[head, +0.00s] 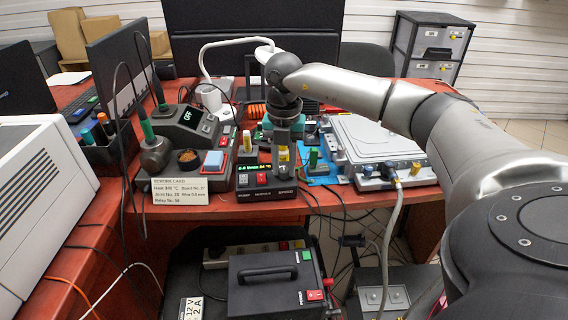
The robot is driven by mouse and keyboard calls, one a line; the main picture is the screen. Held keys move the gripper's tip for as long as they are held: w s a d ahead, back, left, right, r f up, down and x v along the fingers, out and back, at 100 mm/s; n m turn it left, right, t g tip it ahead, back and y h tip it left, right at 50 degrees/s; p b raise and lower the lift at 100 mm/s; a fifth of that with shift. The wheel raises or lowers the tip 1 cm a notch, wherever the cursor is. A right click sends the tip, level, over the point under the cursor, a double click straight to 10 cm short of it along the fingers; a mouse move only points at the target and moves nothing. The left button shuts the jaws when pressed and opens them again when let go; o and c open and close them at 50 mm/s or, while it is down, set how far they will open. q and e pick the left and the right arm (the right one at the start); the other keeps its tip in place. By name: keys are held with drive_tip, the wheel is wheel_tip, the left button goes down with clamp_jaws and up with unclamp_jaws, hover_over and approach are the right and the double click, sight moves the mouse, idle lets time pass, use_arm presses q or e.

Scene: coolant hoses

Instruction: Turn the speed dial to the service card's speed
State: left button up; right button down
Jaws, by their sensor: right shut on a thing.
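The service card (180,192) stands at the table's front edge, left of centre. My right gripper (284,172) points down over this unit's right part and is shut. The speed dial appears hidden between its fingers. My left gripper is out of view.
A soldering station (187,128) with its display showing OFF stands behind the card. A grey metal housing (372,142) with a hose fitting lies right of my gripper. A black case (276,280) with a handle is below the table edge. Cables hang in front.

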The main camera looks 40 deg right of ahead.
drive_tip(key=n+p, duration=0.2)
drive_tip(key=n, duration=0.1)
drive_tip(key=shift+r, duration=0.15)
drive_tip(key=n+p, duration=0.3)
drive_tip(key=n, duration=0.1)
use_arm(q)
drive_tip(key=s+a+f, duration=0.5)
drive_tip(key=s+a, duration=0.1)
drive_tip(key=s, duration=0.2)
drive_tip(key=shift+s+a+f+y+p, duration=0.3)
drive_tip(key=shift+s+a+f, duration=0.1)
use_arm(e)
drive_tip(key=shift+n, duration=1.1)
drive_tip(key=c, duration=0.6)
unclamp_jaws()
drive_tip(key=shift+c, duration=0.2)
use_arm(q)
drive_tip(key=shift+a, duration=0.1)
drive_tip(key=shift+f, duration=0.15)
use_arm(e)
drive_tip(key=shift+f, duration=0.2)
